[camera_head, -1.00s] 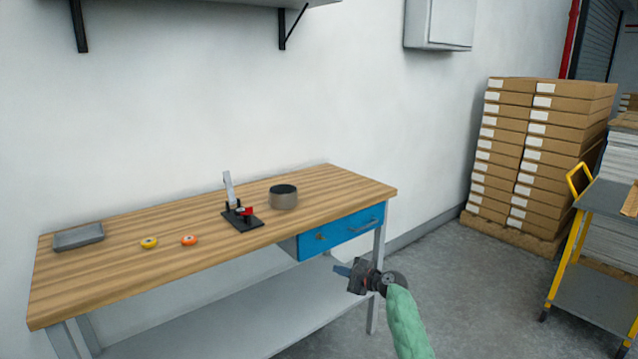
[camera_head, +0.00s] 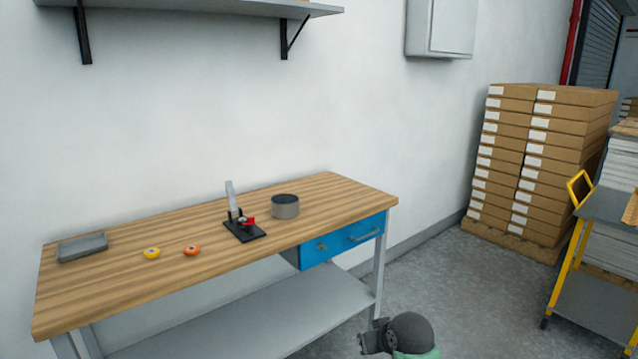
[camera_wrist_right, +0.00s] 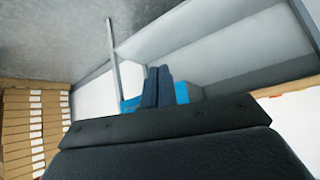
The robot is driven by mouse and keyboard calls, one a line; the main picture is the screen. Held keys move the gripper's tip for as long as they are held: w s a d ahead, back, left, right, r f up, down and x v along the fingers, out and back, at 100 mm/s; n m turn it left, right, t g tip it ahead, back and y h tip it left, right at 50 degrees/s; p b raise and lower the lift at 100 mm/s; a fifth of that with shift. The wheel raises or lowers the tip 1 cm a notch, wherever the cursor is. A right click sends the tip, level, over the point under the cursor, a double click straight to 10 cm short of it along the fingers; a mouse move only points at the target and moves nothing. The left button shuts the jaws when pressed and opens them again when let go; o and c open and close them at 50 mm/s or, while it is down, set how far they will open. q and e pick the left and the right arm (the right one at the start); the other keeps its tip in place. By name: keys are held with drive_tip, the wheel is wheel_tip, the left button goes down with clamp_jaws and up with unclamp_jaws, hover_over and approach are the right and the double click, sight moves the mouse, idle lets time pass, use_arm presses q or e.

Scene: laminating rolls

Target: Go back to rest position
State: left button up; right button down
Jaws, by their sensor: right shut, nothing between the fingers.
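My right gripper (camera_head: 376,336) is low at the bottom of the head view, in front of the workbench and clear of it. Its two dark fingers (camera_wrist_right: 157,88) are together and empty in the right wrist view. My left gripper is not in view. On the wooden workbench (camera_head: 110,275) lie a yellow roll (camera_head: 152,253) and an orange roll (camera_head: 191,250). A black press with a raised lever (camera_head: 243,231) stands right of them, and a grey round container (camera_head: 285,207) stands behind it to the right.
A grey tray (camera_head: 82,247) lies at the bench's left end. The blue drawer (camera_head: 343,240) is under the bench's right end. Stacked cartons (camera_head: 537,165) stand at the right, with a yellow-framed cart (camera_head: 590,270) nearer. Open floor lies between bench and cart.

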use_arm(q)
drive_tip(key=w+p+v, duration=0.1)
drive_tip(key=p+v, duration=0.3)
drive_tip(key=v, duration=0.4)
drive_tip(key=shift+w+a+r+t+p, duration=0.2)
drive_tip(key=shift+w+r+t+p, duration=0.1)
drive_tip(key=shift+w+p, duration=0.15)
use_arm(e)
drive_tip(key=s+f+g, duration=0.2)
drive_tip(key=s+f, duration=0.2)
drive_tip(key=s, duration=0.9)
drive_tip(key=s+d+f+g+h, duration=0.1)
drive_tip(key=s+f, duration=0.4)
drive_tip(key=s, duration=0.7)
drive_tip(key=s+f+g, duration=0.2)
drive_tip(key=s+f, duration=0.3)
drive_tip(key=s, duration=0.8)
drive_tip(key=shift+s+d+m+g, duration=0.15)
drive_tip(key=shift+s+m+g, duration=0.15)
drive_tip(key=shift+m, duration=0.1)
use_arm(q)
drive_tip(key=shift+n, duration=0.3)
use_arm(e)
drive_tip(key=shift+f, duration=0.1)
